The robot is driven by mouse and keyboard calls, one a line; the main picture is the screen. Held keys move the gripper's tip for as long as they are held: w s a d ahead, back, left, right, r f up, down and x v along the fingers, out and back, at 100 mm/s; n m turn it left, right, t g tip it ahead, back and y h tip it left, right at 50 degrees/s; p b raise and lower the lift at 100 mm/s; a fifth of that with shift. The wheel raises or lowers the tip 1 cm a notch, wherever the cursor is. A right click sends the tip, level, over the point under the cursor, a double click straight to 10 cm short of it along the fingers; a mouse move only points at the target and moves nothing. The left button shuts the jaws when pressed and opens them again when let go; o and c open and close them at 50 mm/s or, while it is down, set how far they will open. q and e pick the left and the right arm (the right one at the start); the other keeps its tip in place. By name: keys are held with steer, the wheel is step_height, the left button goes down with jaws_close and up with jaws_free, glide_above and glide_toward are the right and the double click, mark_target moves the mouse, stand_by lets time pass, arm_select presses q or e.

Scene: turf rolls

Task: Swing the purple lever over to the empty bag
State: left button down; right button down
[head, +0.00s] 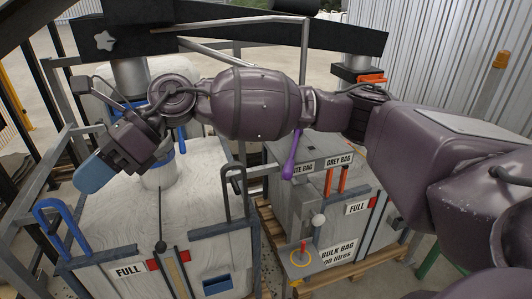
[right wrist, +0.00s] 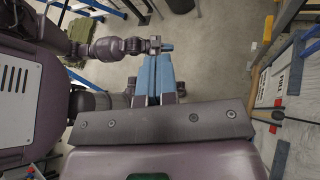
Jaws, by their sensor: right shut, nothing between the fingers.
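The purple lever (head: 292,158) hangs behind my right arm in the head view, its lower end in front of the WHITE BAG label (head: 302,168), left of the GREY BAG label (head: 339,161). Its top is hidden by my arm. A white bag (head: 90,230) at the left and a grey bag (head: 335,200) at the right each have a FULL sign; I cannot tell an empty one. My right gripper (head: 94,172) is shut and empty over the white bag, left of and apart from the lever; its blue fingers also show in the right wrist view (right wrist: 154,76). My left gripper (right wrist: 165,47) shows small there.
A blue handle (head: 52,215) and a grey frame (head: 232,185) stand around the white bag. A black beam (head: 220,38) spans the back. A small post with a white ball (head: 318,220) and pallets (head: 285,240) are between and below the bags.

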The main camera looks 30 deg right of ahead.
steer(key=w+d+n+t+h, duration=0.1)
steer(key=d+n+h, duration=0.3)
steer(key=d+h, duration=0.5)
steer(key=w+d+n+t+h+p, duration=0.1)
steer(key=w+d+n+h, duration=0.3)
steer(key=d+h, duration=0.5)
steer(key=d, duration=0.8)
steer(key=shift+w+d+n+t+h, duration=0.2)
steer(key=shift+n+t+h, duration=0.1)
steer(key=shift+n+t, duration=0.1)
steer(key=shift+f, duration=0.15)
steer(key=p, duration=0.2)
glide_toward(292, 152)
step_height(292, 152, down, 6)
steer(key=s+a, duration=0.2)
steer(key=s, duration=0.1)
steer(key=shift+d, duration=0.1)
